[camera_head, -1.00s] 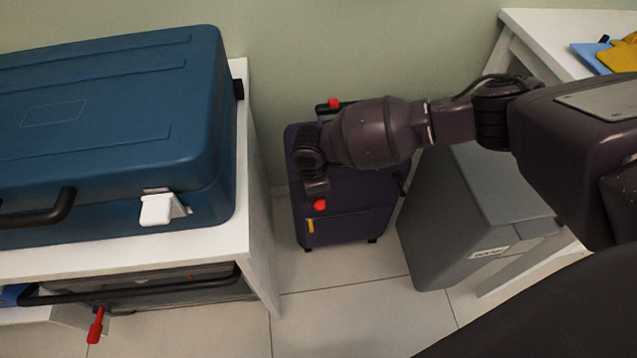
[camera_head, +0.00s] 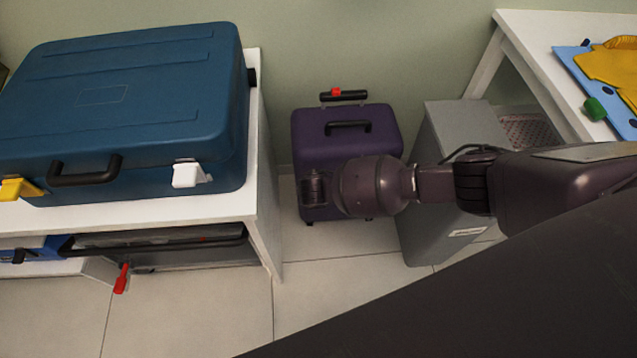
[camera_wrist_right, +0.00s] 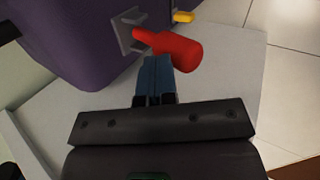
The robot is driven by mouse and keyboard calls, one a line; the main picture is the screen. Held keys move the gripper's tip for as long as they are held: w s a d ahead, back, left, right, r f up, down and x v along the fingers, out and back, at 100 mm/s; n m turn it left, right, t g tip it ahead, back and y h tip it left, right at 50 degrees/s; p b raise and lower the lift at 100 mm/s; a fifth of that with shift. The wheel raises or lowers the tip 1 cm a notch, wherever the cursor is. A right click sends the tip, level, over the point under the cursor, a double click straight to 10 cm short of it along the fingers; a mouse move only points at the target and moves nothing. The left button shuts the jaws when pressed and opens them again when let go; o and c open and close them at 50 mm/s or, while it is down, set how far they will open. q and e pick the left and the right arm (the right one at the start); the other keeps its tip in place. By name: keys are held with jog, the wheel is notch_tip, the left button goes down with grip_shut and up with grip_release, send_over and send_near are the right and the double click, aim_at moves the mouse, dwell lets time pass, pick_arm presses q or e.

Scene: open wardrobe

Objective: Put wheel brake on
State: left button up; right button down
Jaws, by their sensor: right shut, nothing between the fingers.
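The purple wheeled suitcase (camera_head: 347,118) stands upright on the floor, with a black top handle (camera_head: 348,127). In the right wrist view its purple side (camera_wrist_right: 75,35) carries a red lever (camera_wrist_right: 175,48) on a grey bracket (camera_wrist_right: 130,32) and a small yellow lever (camera_wrist_right: 184,16). My right gripper (camera_wrist_right: 156,68) is shut and empty, its blue fingertips right at the red lever; whether they touch is unclear. In the head view my right arm covers the suitcase's lower front and both levers. My left gripper is not in view.
A grey bin (camera_head: 440,230) stands close right of the suitcase. A white table (camera_head: 263,215) with a blue case (camera_head: 125,100) stands left, and another white table (camera_head: 520,50) stands right. Tiled floor (camera_head: 190,310) is clear in front.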

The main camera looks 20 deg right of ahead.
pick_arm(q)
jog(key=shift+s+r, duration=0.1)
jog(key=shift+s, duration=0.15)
pick_arm(e)
jog(key=shift+s+f, duration=0.3)
jog(key=shift+f, duration=0.1)
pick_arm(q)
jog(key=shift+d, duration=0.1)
pick_arm(e)
jog(key=shift+s+a+f, duration=0.1)
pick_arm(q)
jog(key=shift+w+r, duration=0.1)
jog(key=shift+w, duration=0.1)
